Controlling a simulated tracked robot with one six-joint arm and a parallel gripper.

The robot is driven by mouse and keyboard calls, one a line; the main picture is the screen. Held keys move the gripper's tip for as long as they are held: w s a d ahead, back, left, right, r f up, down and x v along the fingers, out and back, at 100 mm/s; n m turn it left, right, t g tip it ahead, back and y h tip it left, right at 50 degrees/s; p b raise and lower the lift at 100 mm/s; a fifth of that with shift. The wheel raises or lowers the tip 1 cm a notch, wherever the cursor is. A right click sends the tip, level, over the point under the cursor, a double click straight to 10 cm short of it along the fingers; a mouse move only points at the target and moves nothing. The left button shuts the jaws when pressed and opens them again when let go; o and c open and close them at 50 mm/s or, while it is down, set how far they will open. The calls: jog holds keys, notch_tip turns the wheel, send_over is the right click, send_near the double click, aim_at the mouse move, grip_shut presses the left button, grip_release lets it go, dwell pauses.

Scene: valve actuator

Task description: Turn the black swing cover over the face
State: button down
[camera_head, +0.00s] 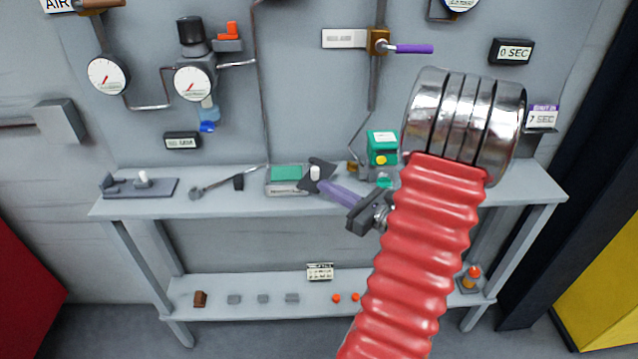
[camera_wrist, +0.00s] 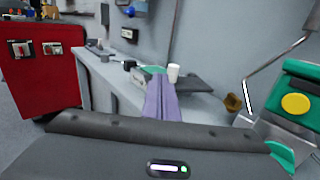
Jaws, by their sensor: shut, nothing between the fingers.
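A low grey box with a green face (camera_head: 286,173) sits on the bench top. The black swing cover (camera_head: 322,164) lies at its right end, turned away, and the green face is largely bare. A white knob (camera_head: 315,172) stands by the cover. In the wrist view the cover (camera_wrist: 207,85) lies right of the white knob (camera_wrist: 174,71), and a strip of the green face (camera_wrist: 152,69) shows behind the fingers. My gripper (camera_head: 322,189) has purple fingers, shut and empty. Its tips (camera_wrist: 163,78) are close to the knob and cover; I cannot tell if they touch.
A green block with a yellow button (camera_head: 383,150) stands right of the cover, near my arm. A wrench (camera_head: 222,182) and a grey fixture (camera_head: 140,186) lie to the left. Gauges and pipes hang on the wall behind. The bench front edge is clear.

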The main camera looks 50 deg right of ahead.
jog(key=s, duration=0.7)
jog(key=shift+s+d, duration=0.15)
jog(key=shift+s, duration=0.05)
jog(key=w+a+r+n+g+y, duration=0.1)
jog(key=w+a+n+g+y, duration=0.4)
jog(key=a, duration=0.6)
jog(key=w+a+r+n+g+y, duration=0.1)
jog(key=a+n+g+y, duration=0.2)
jog(key=a+n, duration=0.65)
jog(key=s+a+n+g+h, duration=0.2)
jog(key=s+a+n+g, duration=0.15)
jog(key=a+n, duration=0.3)
jog(key=s+a+n+g+h, duration=0.2)
jog(key=s+a+n+g, duration=0.15)
jog(key=a+n, duration=0.35)
notch_tip(320, 180, up, 7)
jog(key=a+n+t+h, duration=0.2)
jog(key=n+h, duration=0.2)
jog(key=n, duration=0.3)
jog(key=shift+w+a+n+t+h, duration=0.15)
jog(key=shift+w+n+t+h, duration=0.05)
jog(key=shift+n+t+h, duration=0.1)
